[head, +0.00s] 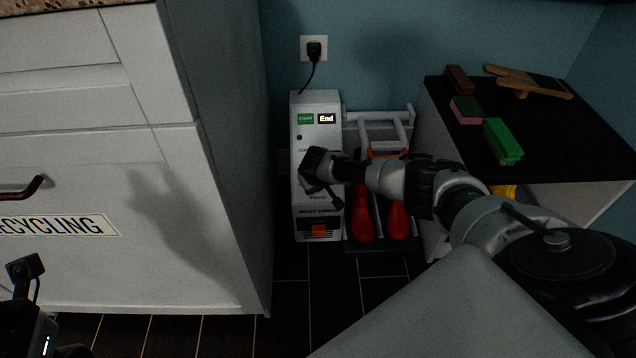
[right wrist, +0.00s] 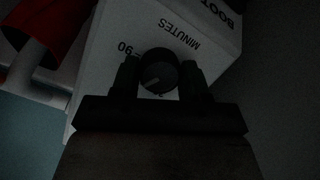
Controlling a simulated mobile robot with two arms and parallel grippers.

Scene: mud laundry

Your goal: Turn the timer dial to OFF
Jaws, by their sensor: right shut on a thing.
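The timer dial (right wrist: 158,72) is a round dark knob with a pale pointer mark on the white boot dryer (head: 318,115). In the right wrist view, "90" and "MINUTES" are printed beside it, upside down. My right gripper (right wrist: 160,78) has one finger on each side of the dial and is shut on it. In the head view my right gripper (head: 318,180) covers the middle of the dryer front and hides the dial. An OFF mark cannot be made out. Part of my left wrist (head: 25,275) shows at the lower left; its fingers cannot be seen.
A white recycling cabinet (head: 150,250) stands at left.

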